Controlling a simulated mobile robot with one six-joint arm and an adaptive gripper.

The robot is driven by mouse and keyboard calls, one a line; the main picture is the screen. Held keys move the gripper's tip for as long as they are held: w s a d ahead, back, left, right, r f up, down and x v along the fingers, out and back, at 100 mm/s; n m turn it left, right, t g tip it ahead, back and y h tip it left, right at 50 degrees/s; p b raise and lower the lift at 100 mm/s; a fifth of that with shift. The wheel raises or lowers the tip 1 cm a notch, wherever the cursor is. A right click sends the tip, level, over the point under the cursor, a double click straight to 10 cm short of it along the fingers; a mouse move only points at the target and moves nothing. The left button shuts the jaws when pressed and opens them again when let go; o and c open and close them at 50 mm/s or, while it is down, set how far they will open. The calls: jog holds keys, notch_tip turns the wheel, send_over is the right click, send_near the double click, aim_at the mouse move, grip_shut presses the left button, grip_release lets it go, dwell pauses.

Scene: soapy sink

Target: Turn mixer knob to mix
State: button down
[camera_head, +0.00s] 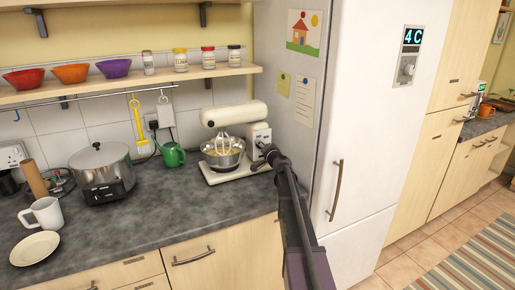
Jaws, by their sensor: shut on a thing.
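A cream stand mixer (236,116) stands on the dark grey counter against the back wall, beside the fridge. Its whisk (222,144) is down in a metal bowl (221,155) that holds something pale yellow. A cream control box (259,135) is on the mixer's right side. My dark arm reaches up from the lower right. My gripper (264,158) is at the lower right side of the mixer, just below the box. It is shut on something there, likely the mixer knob. The knob is hidden by the gripper, so its setting does not show.
A green watering can (173,154) stands left of the mixer. A silver pot (103,172), white mug (46,213) and white plate (34,248) are farther left. The fridge (375,110) rises close on the right. A shelf (128,80) runs above. The counter in front of the mixer is clear.

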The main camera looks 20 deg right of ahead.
jog(key=m, duration=0.4)
jog(key=shift+d+m, duration=0.15)
jog(key=shift+m, duration=0.15)
jog(key=m, duration=0.5)
dwell(0.5)
jog(key=shift+c, duration=1.3)
grip_release()
jog(key=shift+s, duration=0.15)
jog(key=s, duration=1.2)
jog(key=shift+d, duration=0.2)
